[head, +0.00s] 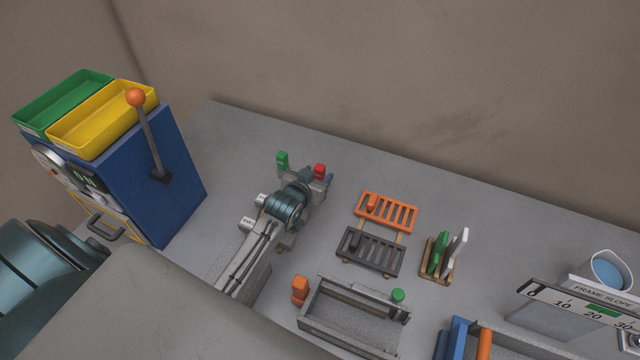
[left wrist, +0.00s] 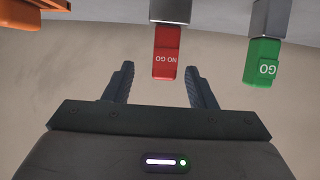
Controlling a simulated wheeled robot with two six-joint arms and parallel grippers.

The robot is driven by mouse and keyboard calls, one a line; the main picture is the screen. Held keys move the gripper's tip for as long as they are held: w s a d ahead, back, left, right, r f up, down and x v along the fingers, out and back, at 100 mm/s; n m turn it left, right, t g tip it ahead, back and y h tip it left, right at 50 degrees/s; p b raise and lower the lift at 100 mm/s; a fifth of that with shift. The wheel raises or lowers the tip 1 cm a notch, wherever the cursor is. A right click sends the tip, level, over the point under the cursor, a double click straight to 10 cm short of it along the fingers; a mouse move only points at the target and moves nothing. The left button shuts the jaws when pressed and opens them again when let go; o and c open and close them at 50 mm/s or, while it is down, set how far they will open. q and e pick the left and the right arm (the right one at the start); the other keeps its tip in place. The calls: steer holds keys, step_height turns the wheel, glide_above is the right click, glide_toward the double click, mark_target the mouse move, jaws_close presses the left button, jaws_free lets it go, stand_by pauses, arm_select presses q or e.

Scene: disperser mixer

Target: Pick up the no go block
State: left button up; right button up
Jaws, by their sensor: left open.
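The no go block (head: 320,170) is red and sits at the end of a grey metal holder on the bench. In the left wrist view the no go block (left wrist: 166,52) shows its "NO GO" label and hangs from a grey metal piece in the upside-down picture. My left gripper (head: 316,178) is open beside it. In the left wrist view the block appears in the gap between the two dark fingers, with space on both sides. A green go block (head: 282,160) stands to the left; it also shows in the left wrist view (left wrist: 262,62).
A blue cabinet (head: 165,185) with a lever and trays stands at the left. Orange (head: 386,212) and dark (head: 370,252) racks, a holder with green and white pieces (head: 440,258), and a grey tray (head: 350,345) lie to the right. The bench behind the blocks is clear.

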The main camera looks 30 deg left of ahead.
mark_target(319, 168)
arm_select(q)
steer(key=b+x, duration=0.3)
steer(key=x, duration=0.1)
steer(key=shift+w+a+r, duration=0.15)
steer(key=shift+a+r, duration=0.15)
steer(key=shift+r, duration=0.05)
steer(key=shift+w+f+b, duration=0.1)
steer(key=shift+w+b, duration=0.25)
steer(key=shift+b, duration=0.05)
steer(key=shift+w, duration=0.2)
jaws_close()
arm_select(e)
steer(key=f, duration=0.1)
steer(key=w+f, duration=0.1)
steer(key=f, duration=0.2)
steer(key=shift+w, duration=0.35)
